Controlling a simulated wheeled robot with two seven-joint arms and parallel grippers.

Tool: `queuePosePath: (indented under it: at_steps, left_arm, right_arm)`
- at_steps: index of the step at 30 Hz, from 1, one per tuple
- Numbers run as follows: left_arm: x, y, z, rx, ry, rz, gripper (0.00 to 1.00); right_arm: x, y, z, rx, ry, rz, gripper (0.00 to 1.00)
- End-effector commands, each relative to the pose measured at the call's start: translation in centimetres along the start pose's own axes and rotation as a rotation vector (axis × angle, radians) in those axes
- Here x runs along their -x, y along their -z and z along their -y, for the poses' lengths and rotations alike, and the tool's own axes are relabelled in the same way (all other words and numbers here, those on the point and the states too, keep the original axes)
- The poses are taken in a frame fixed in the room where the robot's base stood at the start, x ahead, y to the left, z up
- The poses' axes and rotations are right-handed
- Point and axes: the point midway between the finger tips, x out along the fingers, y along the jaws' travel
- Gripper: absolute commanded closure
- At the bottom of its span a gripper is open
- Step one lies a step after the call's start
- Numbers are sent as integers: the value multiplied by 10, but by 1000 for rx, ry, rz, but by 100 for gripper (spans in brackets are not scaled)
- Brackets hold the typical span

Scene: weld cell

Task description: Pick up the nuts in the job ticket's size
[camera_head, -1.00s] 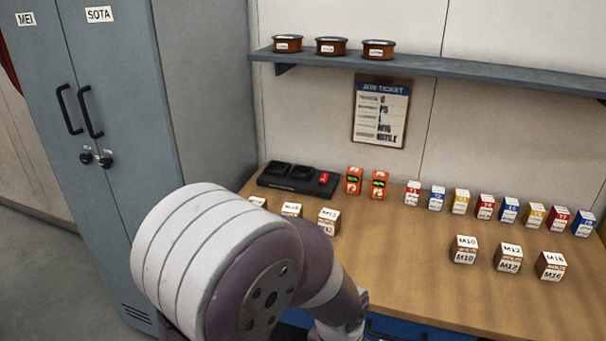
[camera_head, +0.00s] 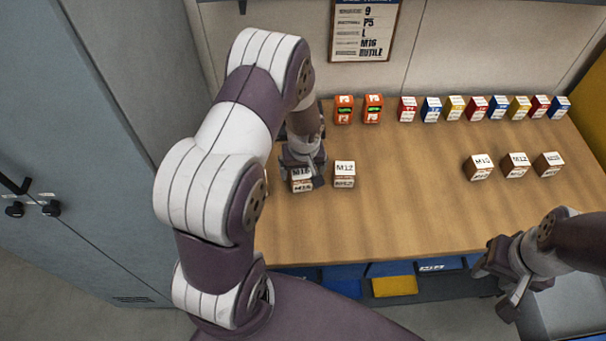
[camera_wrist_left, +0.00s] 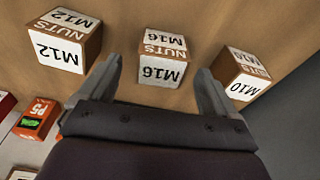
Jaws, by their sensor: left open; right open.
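The job ticket (camera_head: 364,30) on the back wall shows M16 among its lines. A box labelled M16 NUTS (camera_wrist_left: 161,64) lies between the spread fingers of my open left gripper (camera_wrist_left: 157,75) in the left wrist view. In the head view my left gripper (camera_head: 303,160) is right over this M16 box (camera_head: 302,184). An M12 box (camera_head: 344,174) stands beside it and also shows in the wrist view (camera_wrist_left: 62,42). My right gripper (camera_head: 497,287) is open and empty near the table's front edge.
Three more labelled boxes (camera_head: 516,166) stand at the right of the table (camera_head: 410,210). Two orange boxes (camera_head: 344,110) and a row of coloured boxes (camera_head: 431,110) line the back. The table's middle is clear. A grey cabinet (camera_head: 90,130) stands left.

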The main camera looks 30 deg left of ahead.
Motion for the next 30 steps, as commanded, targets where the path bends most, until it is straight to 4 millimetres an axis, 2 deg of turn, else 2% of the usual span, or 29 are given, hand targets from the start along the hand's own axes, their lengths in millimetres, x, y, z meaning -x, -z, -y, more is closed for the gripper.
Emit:
queuePosePath:
  at_steps: [3,6,9,14,15,17,21,22,30]
  left_arm:
    - [-19,1,-2,0,2,5,8]
    - [-38,2,-2,0,2,3,8]
    - [-45,2,-2,0,0,1,8]
    - [-46,2,-2,0,0,1,8]
    - [-45,2,-2,0,0,1,15]
    - [-45,2,-2,0,0,1,35]
    - [-45,2,-2,-1,0,1,80]
    - [-44,3,-3,0,-1,-1,84]
    - [-42,3,-2,-1,0,0,84]
  right_arm:
    - [15,2,0,0,0,-1,57]
    - [15,2,0,0,0,-1,57]
    - [15,2,0,0,0,-1,57]
    - [14,2,0,0,0,-1,57]
    - [14,2,0,0,0,-1,57]
    - [14,2,0,0,0,-1,57]
    - [14,2,0,0,0,-1,57]
    - [14,2,0,0,0,-1,57]
    - [13,2,0,0,0,-1,57]
